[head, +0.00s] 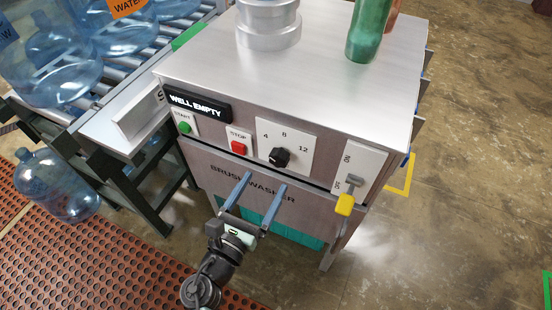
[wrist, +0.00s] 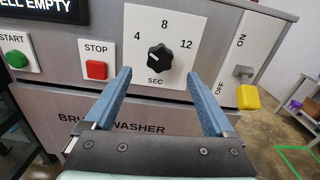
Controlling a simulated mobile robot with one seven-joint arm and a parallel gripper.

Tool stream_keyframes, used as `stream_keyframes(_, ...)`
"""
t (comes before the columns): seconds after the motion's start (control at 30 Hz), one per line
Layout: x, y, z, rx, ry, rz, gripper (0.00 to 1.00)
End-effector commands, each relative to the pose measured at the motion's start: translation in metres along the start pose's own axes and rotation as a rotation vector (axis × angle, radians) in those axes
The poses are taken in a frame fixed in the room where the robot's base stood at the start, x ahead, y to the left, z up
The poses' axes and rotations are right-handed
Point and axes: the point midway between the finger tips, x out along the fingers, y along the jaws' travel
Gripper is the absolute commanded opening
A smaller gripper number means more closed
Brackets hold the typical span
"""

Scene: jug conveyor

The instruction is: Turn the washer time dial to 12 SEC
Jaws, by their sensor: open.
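The washer time dial (head: 279,157) is a black knob on a white plate marked 4, 8 and 12, on the front panel of the brush washer (head: 225,155). In the wrist view the dial (wrist: 160,58) shows SEC below it, and its pointer appears turned to the upper left, towards 4. My gripper (head: 264,181) is open and empty, just in front of the panel and a little below the dial. In the wrist view the blue fingers of my gripper (wrist: 160,75) spread to the left and right of the dial, apart from it.
The green START button (wrist: 15,61) and red STOP button (wrist: 96,70) are left of the dial. A yellow-tipped ON/OFF lever (wrist: 247,97) sticks out at its right. Bottles stand on a roller conveyor (head: 125,60) at the left. A green bottle (head: 369,30) stands on the washer top.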

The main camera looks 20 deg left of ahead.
Motion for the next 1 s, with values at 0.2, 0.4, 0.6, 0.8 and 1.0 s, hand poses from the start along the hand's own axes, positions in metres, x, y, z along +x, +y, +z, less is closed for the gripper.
stream_keyframes(0.2, 0.045, 0.000, 0.001, 0.001, -0.002, -0.002, 0.89)
stream_keyframes(0.4, 0.068, 0.000, 0.000, 0.001, 0.000, -0.001, 0.89)
stream_keyframes(0.6, 0.073, 0.000, 0.000, 0.002, 0.001, 0.000, 0.89)
stream_keyframes(0.8, 0.073, 0.000, 0.000, 0.002, 0.001, 0.000, 0.85)
stream_keyframes(1.0, 0.073, 0.000, 0.000, 0.002, 0.000, 0.000, 0.49)
